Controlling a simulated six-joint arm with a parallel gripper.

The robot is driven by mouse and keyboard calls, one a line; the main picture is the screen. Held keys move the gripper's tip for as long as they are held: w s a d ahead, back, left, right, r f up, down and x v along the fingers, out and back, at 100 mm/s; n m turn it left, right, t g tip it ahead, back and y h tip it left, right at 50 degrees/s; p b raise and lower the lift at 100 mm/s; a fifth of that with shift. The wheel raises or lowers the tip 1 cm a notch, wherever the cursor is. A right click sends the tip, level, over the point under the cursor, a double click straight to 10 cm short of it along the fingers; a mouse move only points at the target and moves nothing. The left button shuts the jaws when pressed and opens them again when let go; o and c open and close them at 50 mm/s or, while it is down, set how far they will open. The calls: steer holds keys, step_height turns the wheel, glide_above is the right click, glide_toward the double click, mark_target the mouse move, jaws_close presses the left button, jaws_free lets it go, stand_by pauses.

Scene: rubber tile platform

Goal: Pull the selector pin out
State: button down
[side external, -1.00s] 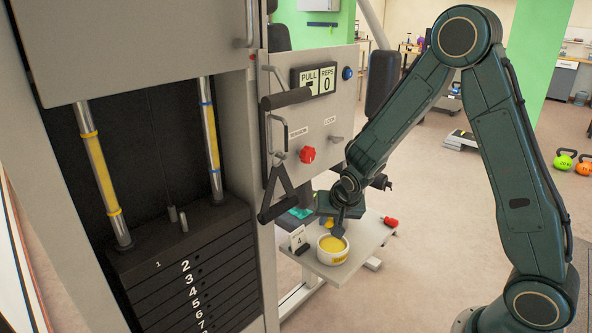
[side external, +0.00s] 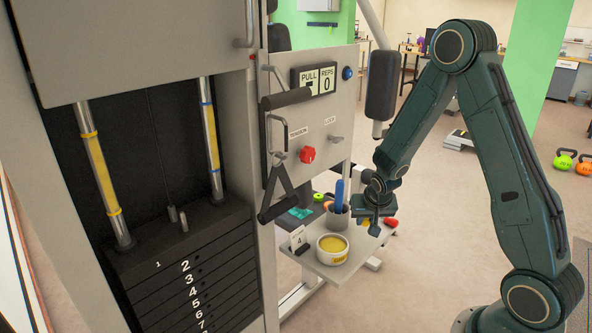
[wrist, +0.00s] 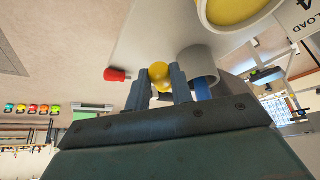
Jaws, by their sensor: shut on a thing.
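My gripper (wrist: 160,84) is shut on a round yellow knob (wrist: 159,74), held between its two fingers in the wrist view. In the side view my gripper (side external: 373,220) is low over the right part of the small tray, and a bit of yellow shows under it. Whether the knob belongs to the selector pin, and whether it touches the tray, I cannot tell. The weight stack (side external: 190,285), with numbered black plates, is at the lower left. No pin shows in its visible face. A red-knobbed piece (wrist: 117,74) lies beside my gripper on the tray.
The grey tray (side external: 318,262) carries a tin of yellow paste (side external: 333,248), a grey cup (side external: 337,215) with a blue-handled item, and a small card (side external: 298,240). The machine panel (side external: 330,120) and hanging black handle (side external: 280,190) stand between tray and stack.

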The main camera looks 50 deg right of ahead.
mark_target(362, 241)
steer(key=shift+f, duration=2.85)
steer(key=shift+f, duration=0.35)
steer(key=c, duration=1.1)
jaws_free()
steer(key=shift+c, duration=0.2)
steer(key=shift+r, duration=0.1)
steer(key=v, duration=1.3)
steer(key=shift+r, duration=0.25)
steer(key=shift+s+a, duration=0.1)
steer(key=shift+s, duration=0.05)
